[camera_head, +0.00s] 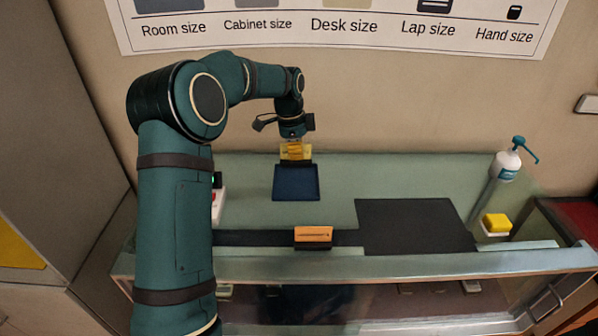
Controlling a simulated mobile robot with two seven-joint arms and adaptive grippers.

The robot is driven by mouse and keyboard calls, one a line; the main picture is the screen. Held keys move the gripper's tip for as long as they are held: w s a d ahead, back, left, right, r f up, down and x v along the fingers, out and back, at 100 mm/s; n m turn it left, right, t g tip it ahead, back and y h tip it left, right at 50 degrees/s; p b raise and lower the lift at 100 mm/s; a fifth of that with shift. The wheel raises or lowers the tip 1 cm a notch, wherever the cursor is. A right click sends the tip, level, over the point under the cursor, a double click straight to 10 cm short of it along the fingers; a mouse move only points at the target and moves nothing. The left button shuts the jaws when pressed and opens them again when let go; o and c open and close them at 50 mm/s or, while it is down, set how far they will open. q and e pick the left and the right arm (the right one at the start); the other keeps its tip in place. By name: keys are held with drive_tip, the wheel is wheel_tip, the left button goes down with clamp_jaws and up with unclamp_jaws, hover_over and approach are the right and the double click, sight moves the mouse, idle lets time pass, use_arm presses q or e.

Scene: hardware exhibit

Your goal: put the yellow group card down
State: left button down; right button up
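The yellow group card (296,153) is at the tip of my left gripper (294,143), which points down over the glass-topped case. The gripper appears shut on the card; its fingers are small and partly hidden. A dark base shows at the card's lower edge. The card appears just behind a dark blue square pad (296,184); I cannot tell whether it touches the surface. My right gripper is out of view.
An orange card (313,233) stands in a dark holder near the front edge. A dark mat (415,226) lies to its right. A pump bottle (506,164) and a yellow block (497,223) are at right. A white device (217,204) is partly behind my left arm.

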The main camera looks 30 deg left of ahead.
use_arm(q)
drive_tip(key=shift+f, duration=2.9)
drive_tip(key=shift+f, duration=0.1)
drive_tip(key=c, duration=1.7)
unclamp_jaws()
drive_tip(key=shift+f, duration=0.1)
drive_tip(key=o, duration=0.6)
drive_tip(key=shift+c, duration=0.2)
drive_tip(key=r, duration=0.8)
drive_tip(key=a+r, duration=0.1)
drive_tip(key=r, duration=0.3)
drive_tip(key=shift+s+a+r, duration=0.1)
drive_tip(key=shift+s+r, duration=0.1)
drive_tip(key=shift+s, duration=0.2)
drive_tip(key=shift+f, duration=0.1)
